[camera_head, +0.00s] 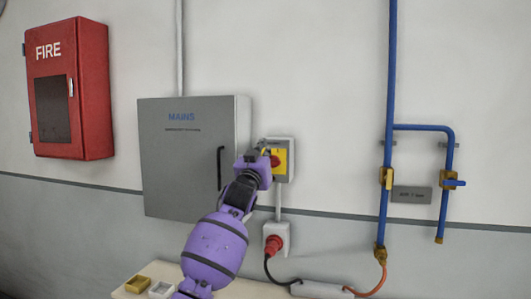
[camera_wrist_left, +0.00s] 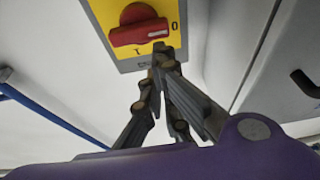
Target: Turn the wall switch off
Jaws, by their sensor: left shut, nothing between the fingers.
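The wall switch (camera_head: 283,172) is a grey box with a yellow plate and a red rotary knob, to the right of the grey MAINS cabinet (camera_head: 180,150). In the left wrist view the red knob (camera_wrist_left: 138,26) sits on the yellow plate; its bar runs across the picture, with the right end beside the O mark and the I mark below. My left gripper (camera_head: 266,147) is shut and empty in front of the switch. Its fingertips (camera_wrist_left: 160,47) appear just below the bar's right end; I cannot tell whether they touch it. My right gripper is not in view.
A red FIRE cabinet (camera_head: 95,90) hangs at left. A red plug in a socket (camera_head: 274,243) is below the switch. Blue pipes (camera_head: 391,90) with brass valves run at right. A table (camera_head: 125,293) with small trays stands below.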

